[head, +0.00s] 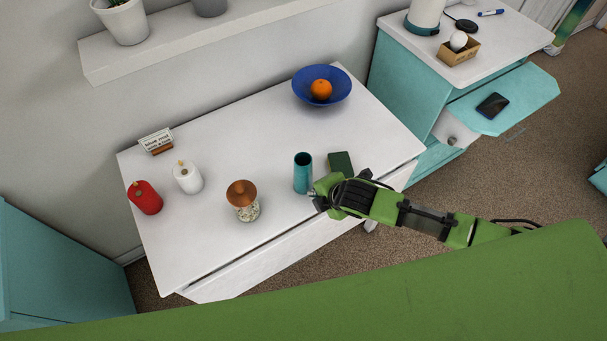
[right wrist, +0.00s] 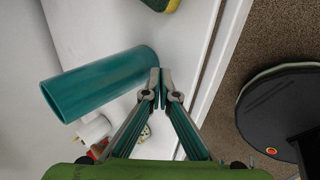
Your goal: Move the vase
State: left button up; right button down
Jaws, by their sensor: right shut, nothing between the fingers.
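The vase appears to be the teal cylinder (head: 303,172) standing upright on the white table, right of its middle and near the front edge. My left gripper is in neither view.
The white table (head: 237,135) also holds a jar with a copper lid (head: 243,202), red (head: 145,198) and white (head: 187,177) canisters, a blue bowl (head: 311,96) with an orange (head: 321,89), a small sign (head: 157,142) and a dark green block (head: 341,161). The table's middle is clear.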

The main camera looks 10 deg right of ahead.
aim_at(308, 180)
jog(key=shift+w+a, duration=0.3)
jog(key=shift+w, duration=0.5)
jog(key=shift+w+a, duration=0.35)
jog(key=shift+w, duration=0.5)
jog(key=shift+w+a, duration=0.3)
jog(key=shift+w, duration=0.5)
jog(key=shift+w+a+b, duration=0.25)
jog(key=shift+w, duration=0.35)
jog(key=shift+w+a+b, duration=0.25)
jog(key=shift+w+a, duration=0.05)
jog(key=shift+w, duration=0.35)
jog(key=shift+w+a+b, duration=0.25)
jog(key=shift+w, duration=0.35)
jog(key=shift+w+a+b, duration=0.3)
jog(key=shift+w+a, duration=0.05)
jog(key=shift+w, duration=0.55)
jog(key=shift+w+a+b, duration=0.35)
jog(key=shift+w+b, duration=0.15)
jog(key=shift+w, duration=0.45)
jog(key=shift+w+a+b, duration=0.4)
jog(key=shift+w+b, duration=0.15)
jog(key=shift+w, duration=0.35)
jog(key=shift+w+a+b, duration=0.35)
jog(key=shift+w+b, duration=0.15)
jog(key=shift+w, duration=0.45)
